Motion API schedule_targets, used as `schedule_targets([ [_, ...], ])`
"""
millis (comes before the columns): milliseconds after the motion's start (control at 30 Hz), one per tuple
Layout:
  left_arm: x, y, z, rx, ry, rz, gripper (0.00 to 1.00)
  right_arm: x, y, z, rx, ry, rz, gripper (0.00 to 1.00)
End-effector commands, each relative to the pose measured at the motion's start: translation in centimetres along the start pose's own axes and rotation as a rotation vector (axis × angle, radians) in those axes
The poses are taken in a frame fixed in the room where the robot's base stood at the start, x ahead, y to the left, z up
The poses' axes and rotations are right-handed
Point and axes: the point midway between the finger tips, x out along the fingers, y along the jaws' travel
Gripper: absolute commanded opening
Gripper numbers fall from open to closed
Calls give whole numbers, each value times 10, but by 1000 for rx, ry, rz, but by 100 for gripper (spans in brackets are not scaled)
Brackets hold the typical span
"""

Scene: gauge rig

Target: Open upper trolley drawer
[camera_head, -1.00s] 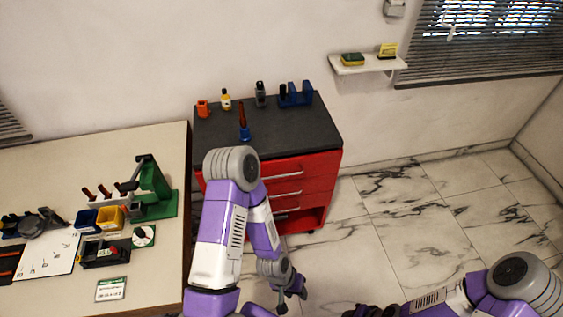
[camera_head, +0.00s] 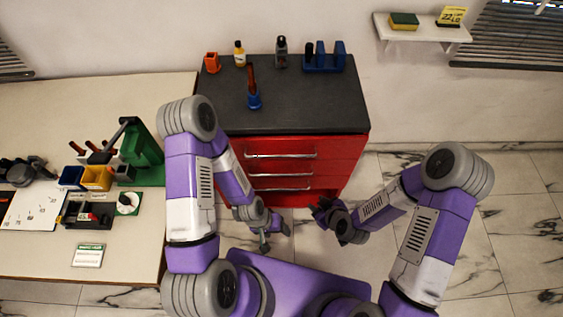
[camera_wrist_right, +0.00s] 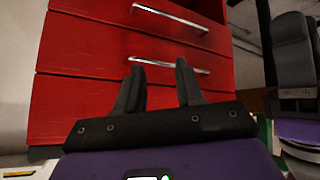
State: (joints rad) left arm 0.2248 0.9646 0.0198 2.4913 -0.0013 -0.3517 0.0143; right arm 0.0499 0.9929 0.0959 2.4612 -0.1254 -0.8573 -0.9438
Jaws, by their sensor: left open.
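The red trolley (camera_head: 345,150) stands against the wall with a dark grey top. Its upper drawer (camera_head: 240,147) looks shut, with a silver bar handle (camera_head: 281,156) across its front. In the right wrist view two bar handles show, a higher one (camera_wrist_right: 170,17) and a lower one (camera_wrist_right: 168,65) just beyond my fingertips. My right gripper (camera_wrist_right: 160,75) is open and empty, facing the red fronts. In the head view my right gripper (camera_head: 318,208) is at the trolley's lower right front. My left gripper (camera_head: 276,238) is open and empty, in front of and below the drawers.
A workbench (camera_head: 130,255) with tools is at the left. A shelf (camera_head: 425,30) hangs at the right. The floor right of the trolley is clear.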

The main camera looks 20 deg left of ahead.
Motion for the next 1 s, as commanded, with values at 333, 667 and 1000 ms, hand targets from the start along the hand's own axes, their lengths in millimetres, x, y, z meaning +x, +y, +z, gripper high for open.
schedule_targets([
  [333,45,-17,-2,0,1,0,64,23,-13,-100,-949,362,357,37],
  [667,54,-20,-3,0,1,0,64,20,-20,-136,-1212,430,542,37],
  [1000,61,-23,-3,0,1,0,64,60,-12,-164,-1211,428,542,37],
])
